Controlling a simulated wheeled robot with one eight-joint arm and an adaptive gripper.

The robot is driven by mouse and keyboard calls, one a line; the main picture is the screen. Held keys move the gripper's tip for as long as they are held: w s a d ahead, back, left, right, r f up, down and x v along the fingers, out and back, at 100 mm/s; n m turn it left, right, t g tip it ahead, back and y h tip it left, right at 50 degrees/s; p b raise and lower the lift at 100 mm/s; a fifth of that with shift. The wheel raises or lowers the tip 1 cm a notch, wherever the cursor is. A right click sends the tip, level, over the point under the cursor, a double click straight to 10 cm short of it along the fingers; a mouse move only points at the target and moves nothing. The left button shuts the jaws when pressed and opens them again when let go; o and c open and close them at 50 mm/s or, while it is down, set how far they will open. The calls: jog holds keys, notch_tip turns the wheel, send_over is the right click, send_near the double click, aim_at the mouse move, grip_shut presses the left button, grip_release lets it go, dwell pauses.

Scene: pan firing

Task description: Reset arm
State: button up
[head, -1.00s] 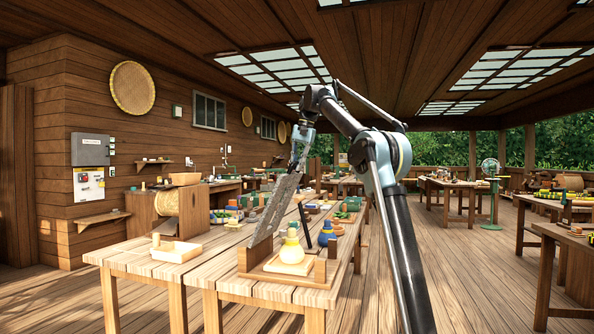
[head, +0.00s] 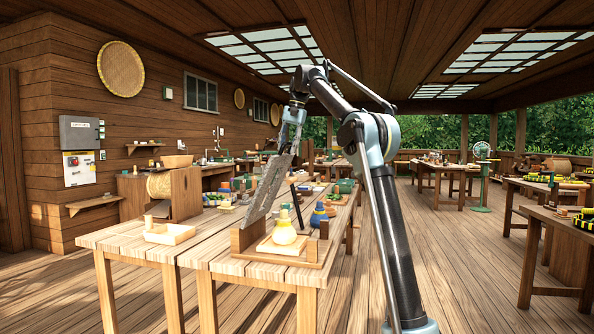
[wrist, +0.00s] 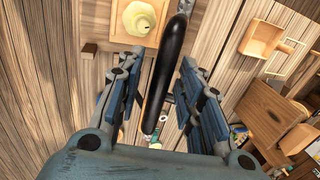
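My arm reaches over the wooden table (head: 120,237) in the head view, with my gripper (head: 287,140) at its end, pointing down. In the wrist view my gripper (wrist: 160,75) is open, its two fingers spread apart. A black rod-like handle (wrist: 163,75) shows between the fingers, with visible gaps on both sides. In the head view a black stick (head: 297,203) stands tilted near the wooden stand. A long grey slab-like piece (head: 264,194) slants below my gripper; I cannot tell what it is or whether they touch.
A small wooden box (head: 170,234) is at the left. More tables (head: 545,225) stand right; open floor lies between.

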jog(key=w+d+r+m+t+h, duration=0.1)
jog(key=w+d+r+t, duration=0.15)
jog(key=r, duration=0.35)
jog(key=s+d+f, duration=0.7)
jog(key=s+d, duration=0.3)
jog(key=d, duration=0.3)
jog(key=s+d+f+n+h, duration=0.1)
jog(key=s+d+f, duration=0.3)
jog(key=s+f, duration=0.2)
jog(key=s+d+f+n, duration=0.1)
jog(key=s+d+f, duration=0.3)
jog(key=s+f, duration=0.25)
jog(key=s+d+f, duration=0.4)
jog(key=s+f, duration=0.9)
jog(key=f, duration=0.4)
jog(key=s+d+f+n, duration=0.1)
jog(key=s+d+f, duration=0.3)
jog(key=s+f, duration=1)
notch_tip(320, 180, down, 4)
jog(key=shift+d+f+g+h, duration=0.15)
jog(key=shift+g+h, duration=0.15)
jog(key=shift+g, duration=0.05)
jog(key=shift+w, duration=0.15)
